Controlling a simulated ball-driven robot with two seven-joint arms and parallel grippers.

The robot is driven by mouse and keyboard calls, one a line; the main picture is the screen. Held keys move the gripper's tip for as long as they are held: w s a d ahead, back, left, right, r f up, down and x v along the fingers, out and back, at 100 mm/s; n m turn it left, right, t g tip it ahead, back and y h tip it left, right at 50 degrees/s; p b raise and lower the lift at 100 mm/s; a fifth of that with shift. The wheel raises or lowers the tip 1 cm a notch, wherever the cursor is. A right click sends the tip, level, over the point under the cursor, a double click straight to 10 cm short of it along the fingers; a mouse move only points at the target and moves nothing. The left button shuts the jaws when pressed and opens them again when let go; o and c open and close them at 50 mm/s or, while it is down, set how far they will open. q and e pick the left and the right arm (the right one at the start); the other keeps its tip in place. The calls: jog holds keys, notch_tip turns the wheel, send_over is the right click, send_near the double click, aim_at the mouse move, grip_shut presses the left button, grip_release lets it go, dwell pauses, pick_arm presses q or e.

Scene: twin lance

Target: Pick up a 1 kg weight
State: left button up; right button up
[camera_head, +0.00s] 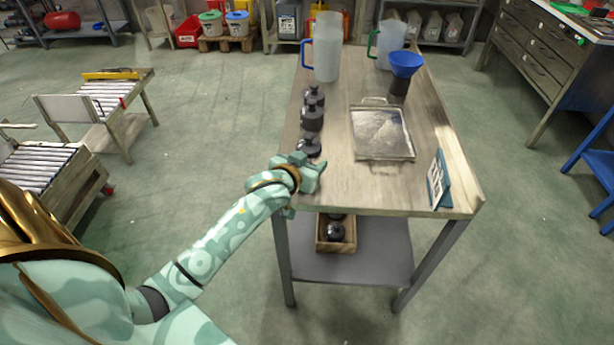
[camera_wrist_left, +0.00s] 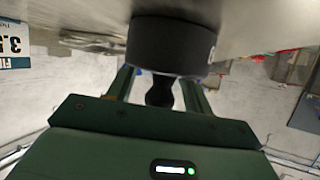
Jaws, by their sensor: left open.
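Three dark weights with knobs stand in a row along the left side of the table (camera_head: 340,185): a far weight (camera_head: 314,95), a middle weight (camera_head: 311,117) and a near weight (camera_head: 308,147). Their markings are too small to read, so I cannot tell which is 1 kg. My left gripper (camera_head: 312,166) is just in front of the near weight. In the left wrist view, the open left gripper (camera_wrist_left: 158,88) has a black weight (camera_wrist_left: 170,45) ahead, its narrow knob (camera_wrist_left: 160,92) between the fingers, which look apart from it. My right gripper is not in view.
A metal tray (camera_head: 382,157) lies mid-table, with a blue sign (camera_head: 440,182) at the right edge. Clear jugs (camera_head: 327,50) and a blue funnel (camera_head: 405,64) stand at the back. A wooden box (camera_head: 347,245) with dark weights sits on the lower shelf.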

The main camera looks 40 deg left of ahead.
pick_arm(q)
grip_shut()
jog(key=shift+r, duration=0.15)
